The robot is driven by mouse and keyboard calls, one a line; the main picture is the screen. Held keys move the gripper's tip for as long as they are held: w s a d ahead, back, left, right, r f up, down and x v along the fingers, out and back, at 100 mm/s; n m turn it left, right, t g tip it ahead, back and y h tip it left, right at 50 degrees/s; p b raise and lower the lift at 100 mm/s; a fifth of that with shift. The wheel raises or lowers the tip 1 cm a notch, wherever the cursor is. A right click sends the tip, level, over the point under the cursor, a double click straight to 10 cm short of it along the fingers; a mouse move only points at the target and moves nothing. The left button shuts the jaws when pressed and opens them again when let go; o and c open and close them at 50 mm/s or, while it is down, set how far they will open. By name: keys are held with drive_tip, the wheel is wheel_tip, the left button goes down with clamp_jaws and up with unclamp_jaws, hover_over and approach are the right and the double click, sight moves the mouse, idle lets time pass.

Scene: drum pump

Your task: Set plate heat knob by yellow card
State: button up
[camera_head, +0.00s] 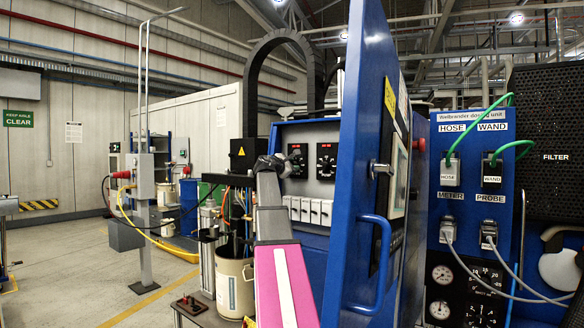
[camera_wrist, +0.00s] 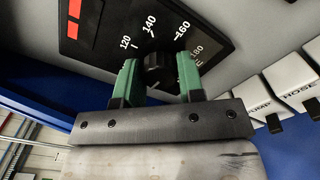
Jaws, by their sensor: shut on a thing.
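The heat knob (camera_wrist: 158,68) is a black round knob on a dark dial plate (camera_wrist: 190,40) with white marks 120, 140, 160 and 180. My gripper (camera_wrist: 160,75) has its green fingers shut on the knob, one on each side. The knob's pointer cannot be made out, and part of the plate's lettering is hidden by a finger. In the head view my gripper (camera_head: 280,166) reaches the left of two dark dial units (camera_head: 297,153) with red displays. A yellow card (camera_head: 390,98) is on the blue door; its writing is too small to read.
The open blue door (camera_head: 352,130) with its handle (camera_head: 378,262) stands close to the right of my arm. White switches (camera_head: 308,210) sit below the dials. A beige drum (camera_head: 233,285) is at the lower left. A hose and wand panel (camera_head: 470,150) stands right.

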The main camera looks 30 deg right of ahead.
drive_tip(key=shift+f+m, duration=0.1)
drive_tip(key=shift+m, duration=8.4)
drive_tip(key=shift+s, duration=0.1)
drive_tip(key=o, duration=0.9)
drive_tip(key=shift+a, duration=0.1)
drive_tip(key=v, duration=1)
drive_tip(key=shift+s+a, duration=0.1)
drive_tip(key=shift+a, duration=0.2)
